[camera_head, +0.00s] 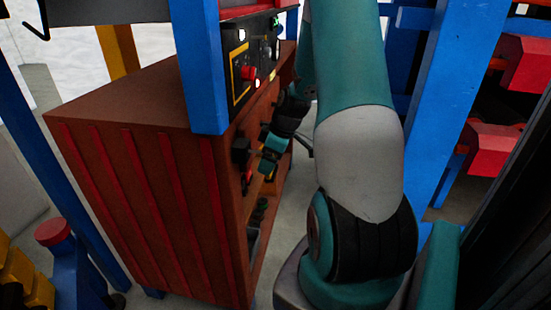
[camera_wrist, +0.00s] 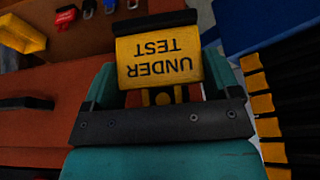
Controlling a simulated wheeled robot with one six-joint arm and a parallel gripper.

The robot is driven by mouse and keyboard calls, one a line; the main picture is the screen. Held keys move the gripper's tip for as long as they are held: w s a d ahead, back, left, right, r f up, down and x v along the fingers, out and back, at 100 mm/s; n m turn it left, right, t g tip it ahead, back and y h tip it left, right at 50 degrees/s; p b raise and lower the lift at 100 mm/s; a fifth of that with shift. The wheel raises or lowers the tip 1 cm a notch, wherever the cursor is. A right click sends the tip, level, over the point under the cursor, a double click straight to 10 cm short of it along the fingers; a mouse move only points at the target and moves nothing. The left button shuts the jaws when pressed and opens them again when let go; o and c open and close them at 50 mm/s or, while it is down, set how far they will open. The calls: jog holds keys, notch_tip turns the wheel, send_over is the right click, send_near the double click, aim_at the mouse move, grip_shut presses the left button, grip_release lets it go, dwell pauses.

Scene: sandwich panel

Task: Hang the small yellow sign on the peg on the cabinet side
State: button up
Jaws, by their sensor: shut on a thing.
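The small yellow sign (camera_wrist: 160,66) reads "UNDER TEST" and appears upside down in the wrist view. It has a black strip along its upper edge in that view. My gripper (camera_wrist: 163,80) is shut on it, with a teal finger on each side. The brown cabinet (camera_head: 130,190) stands left of my arm in the head view, with red vertical strips on its side. My wrist is close to the cabinet's open front there, and the sign is too small to make out surely. I cannot pick out the peg in either view.
A blue post (camera_head: 205,70) rises in front of the cabinet, beside a black control panel (camera_head: 250,65) with a red button. The wrist view shows a yellow bin (camera_wrist: 20,33), a red tag-like item (camera_wrist: 66,17) and a black handle (camera_wrist: 25,103). Red bins (camera_head: 495,145) stand right.

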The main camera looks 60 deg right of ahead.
jog(key=shift+w+a+f+b, duration=0.15)
jog(key=shift+w+a+f, duration=0.1)
jog(key=shift+w, duration=0.4)
jog(key=shift+w+a+f+b, duration=0.15)
jog(key=shift+w+a+f, duration=0.1)
jog(key=shift+w, duration=0.4)
jog(key=o, duration=0.8)
jog(key=b+v, duration=0.1)
jog(key=v, duration=1.6)
jog(key=shift+r, duration=0.3)
